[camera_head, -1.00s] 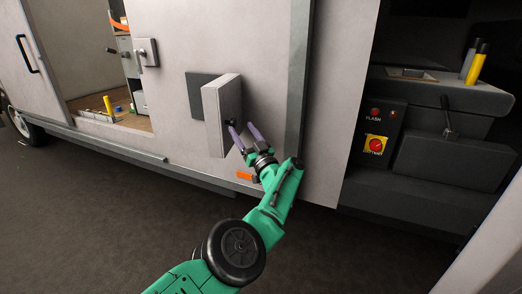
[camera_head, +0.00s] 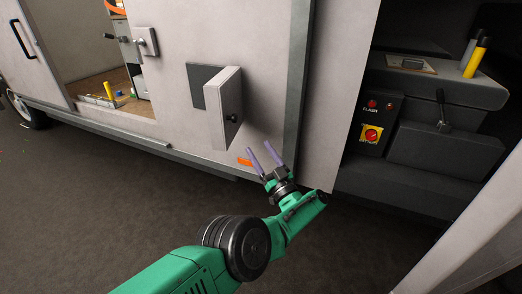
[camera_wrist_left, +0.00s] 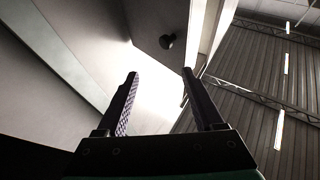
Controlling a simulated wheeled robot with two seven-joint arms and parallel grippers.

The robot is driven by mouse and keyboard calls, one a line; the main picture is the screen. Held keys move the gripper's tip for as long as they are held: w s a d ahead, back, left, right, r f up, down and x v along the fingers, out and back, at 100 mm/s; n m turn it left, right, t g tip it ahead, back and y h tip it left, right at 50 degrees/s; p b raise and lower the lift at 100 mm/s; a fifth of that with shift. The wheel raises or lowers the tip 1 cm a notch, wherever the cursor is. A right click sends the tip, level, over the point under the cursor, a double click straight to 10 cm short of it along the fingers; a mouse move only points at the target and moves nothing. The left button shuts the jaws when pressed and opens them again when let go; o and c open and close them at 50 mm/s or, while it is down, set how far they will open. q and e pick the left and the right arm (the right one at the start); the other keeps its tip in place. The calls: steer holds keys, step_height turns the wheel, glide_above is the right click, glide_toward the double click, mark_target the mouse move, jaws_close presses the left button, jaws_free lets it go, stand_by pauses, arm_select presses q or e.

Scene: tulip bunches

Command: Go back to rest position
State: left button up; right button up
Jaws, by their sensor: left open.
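My left gripper (camera_head: 263,160) is open and empty, below and a little right of the small open door on the vehicle's side. Its two purple fingers point up and stand apart from the door. In the left wrist view the two fingers (camera_wrist_left: 158,88) are spread with nothing between them. The small grey door (camera_head: 228,100) stands swung out from a dark square opening (camera_head: 203,88). Its black knob (camera_head: 233,118) also shows in the left wrist view (camera_wrist_left: 167,41), beyond the fingertips. My right gripper is not in view.
The vehicle's pale side wall (camera_head: 180,110) stands close in front. A control panel (camera_head: 379,122) with a red knob on yellow, a lever (camera_head: 443,115) and a yellow-and-black cylinder (camera_head: 476,58) are at right. An open compartment (camera_head: 110,70) is at upper left. Dark ground below is clear.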

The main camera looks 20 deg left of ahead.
arm_select(q)
steer(key=s+a+f+m+t+h+p, duration=0.15)
steer(key=f+m+h, duration=0.35)
steer(key=f, duration=0.5)
steer(key=s+a+f+m+t+h+p, duration=0.1)
steer(key=s+a+f+m+h+p, duration=0.2)
steer(key=f+h, duration=0.6)
steer(key=s+f+m+g+h+p, duration=0.1)
steer(key=s+f+g, duration=0.1)
steer(key=s+f, duration=0.4)
steer(key=s+f+m+g+h+p, duration=0.1)
steer(key=s+f+m+g, duration=0.15)
steer(key=f, duration=0.55)
steer(key=s+a+f+g+p, duration=0.1)
steer(key=s+f+g, duration=0.3)
steer(key=s, duration=0.9)
steer(key=s+a+f+g+p, duration=0.1)
steer(key=s+f+g, duration=0.3)
steer(key=s, duration=0.9)
steer(key=s+a+f+g+p, duration=0.2)
steer(key=s+a+f+g, duration=0.1)
steer(key=s, duration=1.1)
step_height(320, 180, down, 2)
steer(key=shift+a+f+g+h, duration=0.15)
steer(key=shift+g+h, duration=0.15)
steer(key=shift+g, duration=0.4)
